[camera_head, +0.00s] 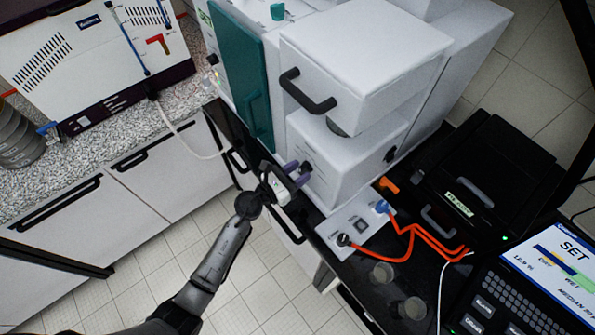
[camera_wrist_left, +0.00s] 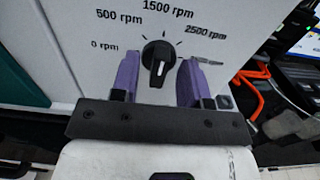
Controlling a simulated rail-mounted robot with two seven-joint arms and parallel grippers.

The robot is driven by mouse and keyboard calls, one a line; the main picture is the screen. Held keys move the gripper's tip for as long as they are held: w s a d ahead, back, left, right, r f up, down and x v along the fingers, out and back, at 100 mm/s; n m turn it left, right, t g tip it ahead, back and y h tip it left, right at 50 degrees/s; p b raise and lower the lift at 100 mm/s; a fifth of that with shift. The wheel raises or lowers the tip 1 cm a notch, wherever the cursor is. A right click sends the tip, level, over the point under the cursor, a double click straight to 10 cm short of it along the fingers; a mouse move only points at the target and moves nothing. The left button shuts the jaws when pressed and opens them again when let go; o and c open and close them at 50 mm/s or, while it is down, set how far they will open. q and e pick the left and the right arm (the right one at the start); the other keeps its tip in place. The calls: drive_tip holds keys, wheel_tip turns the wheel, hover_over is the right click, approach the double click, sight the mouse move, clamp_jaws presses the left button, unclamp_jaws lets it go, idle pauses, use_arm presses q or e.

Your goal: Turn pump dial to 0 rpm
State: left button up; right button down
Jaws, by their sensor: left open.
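The pump dial (camera_wrist_left: 159,60) is a round black knob on a white panel, with a white mark on its face. Tick marks fan out above it, with labels from 0 rpm at the left, through 500 and 1500 rpm, to 2500 rpm at the right. I cannot tell for sure which label the mark points to. My left gripper (camera_wrist_left: 158,78) is open, its purple fingers on either side of the dial and apart from it. In the head view the left gripper (camera_head: 298,174) is at the white pump housing (camera_head: 345,165), and the dial is mostly hidden there.
Glass beakers (camera_head: 382,274) stand on the black bench. A black case (camera_head: 480,180) and a display (camera_head: 550,270) are at the right. A teal door (camera_head: 240,75) stands left of the pump housing.

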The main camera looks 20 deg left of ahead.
use_arm(q)
drive_tip(key=shift+c, duration=0.3)
clamp_jaws()
drive_tip(key=n+p, duration=0.2)
drive_tip(key=n, duration=0.1)
drive_tip(key=shift+a+r, duration=0.1)
drive_tip(key=shift+w+a+f+n+p, duration=0.1)
drive_tip(key=shift+n+p, duration=0.7)
drive_tip(key=shift+n, duration=1.65)
drive_tip(key=shift+d+f+n+p, duration=0.1)
drive_tip(key=shift+n+p, duration=0.75)
drive_tip(key=shift+n, duration=1.55)
drive_tip(key=shift+w+a+f+n+p, duration=0.1)
drive_tip(key=shift+n+p, duration=0.7)
drive_tip(key=shift+n, duration=1.65)
drive_tip(key=shift+s+n, duration=0.1)
drive_tip(key=shift+n, duration=0.2)
